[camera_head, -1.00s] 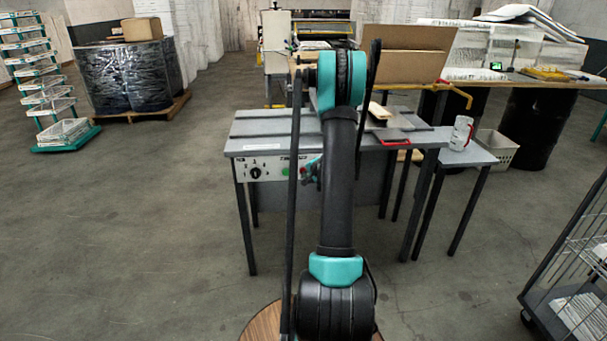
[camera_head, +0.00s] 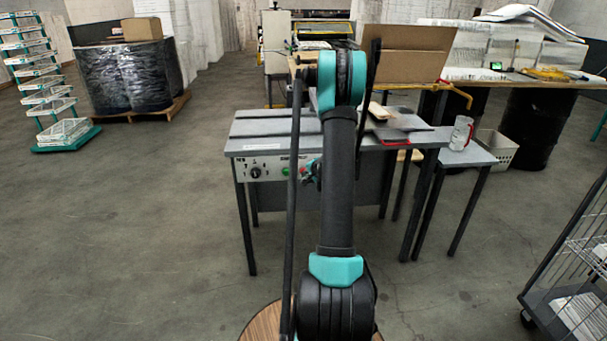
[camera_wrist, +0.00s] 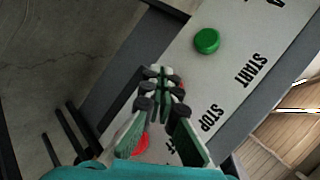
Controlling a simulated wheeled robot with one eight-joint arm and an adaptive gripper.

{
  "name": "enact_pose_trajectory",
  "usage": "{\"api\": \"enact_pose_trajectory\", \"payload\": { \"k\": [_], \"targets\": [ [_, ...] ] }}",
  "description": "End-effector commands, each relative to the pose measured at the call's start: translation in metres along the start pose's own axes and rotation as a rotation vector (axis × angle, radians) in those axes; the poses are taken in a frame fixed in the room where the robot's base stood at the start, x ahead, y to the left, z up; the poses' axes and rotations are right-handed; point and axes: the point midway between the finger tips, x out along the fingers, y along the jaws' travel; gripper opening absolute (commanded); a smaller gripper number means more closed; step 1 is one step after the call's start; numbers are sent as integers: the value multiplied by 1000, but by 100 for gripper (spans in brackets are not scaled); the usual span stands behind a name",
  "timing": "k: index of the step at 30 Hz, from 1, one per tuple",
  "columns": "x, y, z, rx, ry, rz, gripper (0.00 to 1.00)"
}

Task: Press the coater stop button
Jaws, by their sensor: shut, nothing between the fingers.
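The coater's control panel (camera_head: 270,170) is on the front of the grey table, with a black knob (camera_head: 256,173) and a green button (camera_head: 286,171). In the wrist view the green start button (camera_wrist: 207,40) is clear, beside the START label. My gripper (camera_wrist: 160,82) is shut and empty, its fingertips over the panel near the STOP label (camera_wrist: 212,117). A sliver of red, likely the stop button (camera_wrist: 182,85), shows behind the fingertips; the rest is hidden. I cannot tell whether they touch. Another red part (camera_wrist: 138,142) shows partly behind the fingers.
The table top (camera_head: 265,128) is above the panel, with a large cardboard box (camera_head: 405,52) behind. A clear jug (camera_head: 461,133) stands on the side table at right. A wire cart (camera_head: 570,270) is at far right.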

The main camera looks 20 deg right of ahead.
Motion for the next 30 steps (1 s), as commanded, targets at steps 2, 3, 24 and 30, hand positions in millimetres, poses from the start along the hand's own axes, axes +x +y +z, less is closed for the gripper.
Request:
{"api": "enact_pose_trajectory", "payload": {
  "k": [2, 3, 24, 30],
  "targets": [
    [0, 0, 0, 0, 0, 0, 0],
    [0, 0, 0, 0, 0, 0, 0],
    [6, -4, -4, 0, 0, 0, 0],
    [7, -5, -5, 0, 0, 0, 0]
  ]
}}
